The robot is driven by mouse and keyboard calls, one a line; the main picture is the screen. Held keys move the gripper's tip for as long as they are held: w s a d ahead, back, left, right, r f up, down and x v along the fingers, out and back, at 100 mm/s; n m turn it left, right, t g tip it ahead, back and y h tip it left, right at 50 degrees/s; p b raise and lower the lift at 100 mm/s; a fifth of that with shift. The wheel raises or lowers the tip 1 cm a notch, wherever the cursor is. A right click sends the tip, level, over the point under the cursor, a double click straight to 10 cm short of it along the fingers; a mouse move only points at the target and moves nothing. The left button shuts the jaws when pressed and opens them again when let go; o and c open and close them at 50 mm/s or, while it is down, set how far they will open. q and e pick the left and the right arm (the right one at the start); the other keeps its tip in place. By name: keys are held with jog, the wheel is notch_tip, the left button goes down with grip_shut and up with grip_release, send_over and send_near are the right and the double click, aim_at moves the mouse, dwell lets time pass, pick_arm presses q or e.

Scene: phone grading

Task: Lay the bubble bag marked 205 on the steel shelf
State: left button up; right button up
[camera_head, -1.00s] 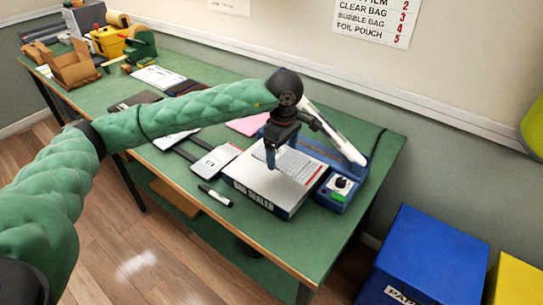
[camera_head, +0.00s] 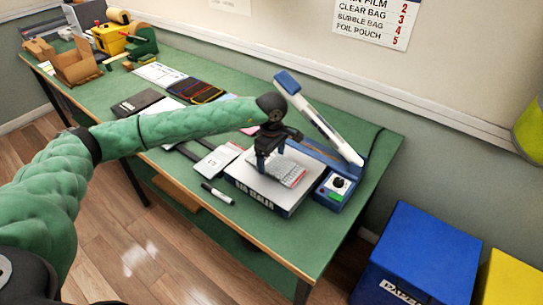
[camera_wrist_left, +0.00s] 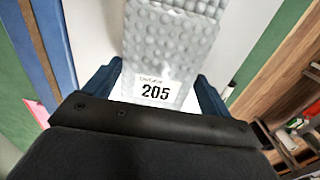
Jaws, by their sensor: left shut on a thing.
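The bubble bag (camera_head: 289,172) is pale grey with bubbles. In the left wrist view the bag (camera_wrist_left: 168,38) carries a white label reading 205, between the two blue fingers. My left gripper (camera_head: 269,167) is shut on the bag over the pale, flat shelf (camera_head: 262,194) of the bag sealer. This looks like the steel shelf. Whether the bag touches the shelf or hangs just above it I cannot tell. The gripper hides part of the bag in the head view. My right gripper is in neither view.
The sealer's raised arm (camera_head: 318,123) stands right behind the gripper. A control box with a dial (camera_head: 340,184) is at the right. A marker (camera_head: 217,193) and a white card (camera_head: 215,161) lie left of the sealer. Blue (camera_head: 420,250) and yellow bins stand on the floor.

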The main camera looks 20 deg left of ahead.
pick_arm(q)
jog(key=shift+f, duration=0.35)
jog(key=shift+f, duration=0.15)
jog(key=o, duration=1)
